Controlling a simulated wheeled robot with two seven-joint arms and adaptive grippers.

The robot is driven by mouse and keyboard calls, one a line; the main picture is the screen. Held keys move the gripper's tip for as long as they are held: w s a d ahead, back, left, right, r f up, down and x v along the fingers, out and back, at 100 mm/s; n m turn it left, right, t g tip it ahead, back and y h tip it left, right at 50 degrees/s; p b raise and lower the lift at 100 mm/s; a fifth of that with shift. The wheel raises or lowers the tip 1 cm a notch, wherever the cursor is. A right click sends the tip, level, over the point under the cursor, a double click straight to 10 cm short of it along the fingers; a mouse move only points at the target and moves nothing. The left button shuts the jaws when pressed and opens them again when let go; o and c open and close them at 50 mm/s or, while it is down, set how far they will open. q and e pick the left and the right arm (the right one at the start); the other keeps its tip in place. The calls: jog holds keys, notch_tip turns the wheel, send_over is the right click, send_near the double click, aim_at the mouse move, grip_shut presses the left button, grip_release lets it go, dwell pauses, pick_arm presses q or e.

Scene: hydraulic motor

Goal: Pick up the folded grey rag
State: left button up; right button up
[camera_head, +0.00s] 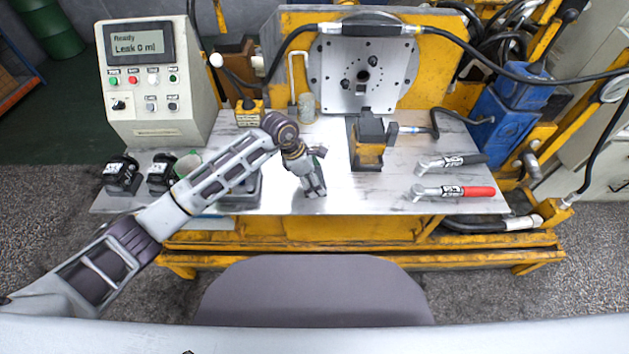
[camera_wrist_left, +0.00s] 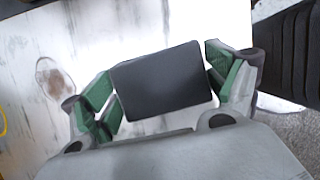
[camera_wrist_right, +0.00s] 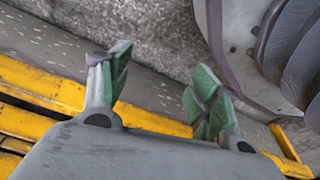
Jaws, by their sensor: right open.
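The folded grey rag (camera_wrist_left: 162,82) shows in the left wrist view as a dark grey, flat-faced block. My left gripper (camera_wrist_left: 160,85) has its green-padded fingers along both sides of the rag and appears shut on it. In the head view, my left gripper (camera_head: 312,185) is low over the front middle of the bench; I cannot make out the rag there, and whether it touches the bench is unclear. My right gripper (camera_wrist_right: 157,65) is open and empty in the right wrist view, and it is out of the head view.
The metal bench top (camera_head: 390,200) holds a yellow-and-black block (camera_head: 368,145), two wrenches, one red-handled (camera_head: 458,191), and a leak display box (camera_head: 150,85). A grey tray (camera_head: 245,190) lies partly under my left arm. Yellow frame bars (camera_wrist_right: 40,85) are near my right gripper.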

pick_arm(q)
jog(key=shift+c, duration=0.6)
jog(key=shift+r, duration=0.15)
pick_arm(e)
jog(key=shift+w, duration=0.1)
pick_arm(q)
jog(key=shift+r, duration=0.6)
notch_tip(320, 180, up, 7)
jog(key=shift+f+p, duration=0.1)
jog(key=shift+p, duration=0.25)
jog(key=shift+r, duration=0.85)
pick_arm(e)
jog(key=shift+s+d+f, duration=0.2)
jog(key=shift+d+f, duration=0.1)
jog(key=shift+f, duration=0.15)
jog(key=shift+s+d+f, duration=0.2)
jog(key=shift+d+f, duration=0.05)
jog(key=shift+f, duration=0.15)
